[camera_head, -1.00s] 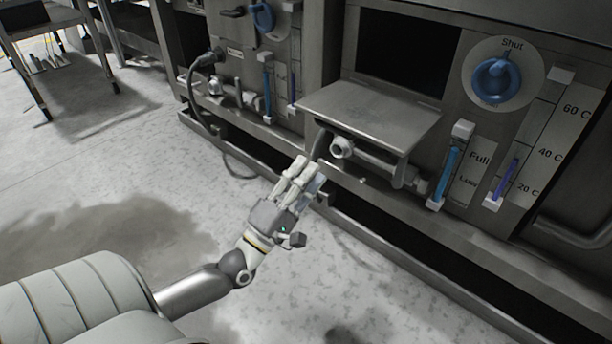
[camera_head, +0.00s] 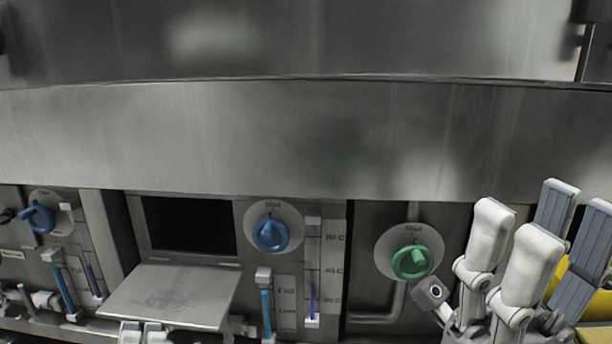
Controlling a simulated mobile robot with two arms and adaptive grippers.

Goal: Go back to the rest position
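My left gripper (camera_head: 143,331) shows only as pale fingertips at the bottom edge, left of the middle, in front of the metal shelf (camera_head: 170,296). The rest of it is below the picture, and I cannot tell whether it is open or shut. My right gripper (camera_head: 540,225) is large and close at the lower right, with its fingers pointing up. Its white fingers and grey fingers stand apart, with nothing between them. Its lower part is cut off by the bottom edge.
The steel washer fills the view. It has a dark opening (camera_head: 190,226), a blue knob (camera_head: 269,234), a green knob (camera_head: 413,262), and a left blue knob (camera_head: 38,219). A yellow object (camera_head: 562,284) shows partly behind my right gripper.

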